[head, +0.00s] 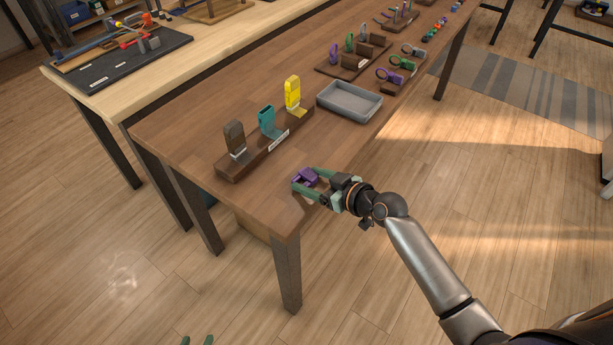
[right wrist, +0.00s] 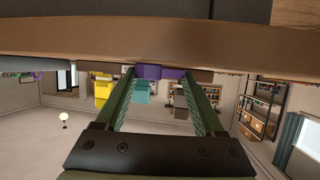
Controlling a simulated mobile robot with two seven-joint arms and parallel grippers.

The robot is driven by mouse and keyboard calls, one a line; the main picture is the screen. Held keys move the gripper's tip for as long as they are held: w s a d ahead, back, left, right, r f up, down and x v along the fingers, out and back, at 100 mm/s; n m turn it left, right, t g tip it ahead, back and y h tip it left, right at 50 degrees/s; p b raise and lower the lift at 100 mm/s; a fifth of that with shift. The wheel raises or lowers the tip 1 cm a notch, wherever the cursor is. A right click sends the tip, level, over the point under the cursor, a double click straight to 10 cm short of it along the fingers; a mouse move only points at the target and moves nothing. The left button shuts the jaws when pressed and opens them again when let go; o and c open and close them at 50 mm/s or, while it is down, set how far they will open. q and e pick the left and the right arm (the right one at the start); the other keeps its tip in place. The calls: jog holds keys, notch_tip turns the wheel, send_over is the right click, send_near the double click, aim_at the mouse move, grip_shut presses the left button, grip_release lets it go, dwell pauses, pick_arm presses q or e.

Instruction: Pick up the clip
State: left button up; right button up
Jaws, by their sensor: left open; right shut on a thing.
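The purple clip (head: 306,177) is at the near right corner area of the brown table, between the green fingertips of my right gripper (head: 308,179). The right gripper is shut on it, and its arm comes in from the lower right. In the right wrist view the clip (right wrist: 160,72) spans the gap between the two fingertips, close to the table. I cannot tell whether it touches the tabletop.
A wooden stand (head: 262,150) holding a brown, a teal and a yellow clip-like piece stands behind the gripper. A grey tray (head: 349,101) lies to its right. The tabletop's near left end is clear.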

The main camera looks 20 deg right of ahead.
aim_at(312, 181)
jog(key=shift+r, duration=0.1)
jog(key=shift+r, duration=0.25)
notch_tip(312, 181, up, 2)
jog(key=shift+r+p, duration=0.15)
jog(key=shift+p, duration=0.15)
jog(key=r+v, duration=0.1)
jog(key=v, duration=0.4)
jog(key=a+r+v, duration=0.1)
jog(key=v, duration=0.5)
jog(key=a+r+p+v, duration=0.1)
jog(key=v, duration=0.4)
jog(key=shift+d+r, duration=0.15)
jog(key=shift+r, duration=0.25)
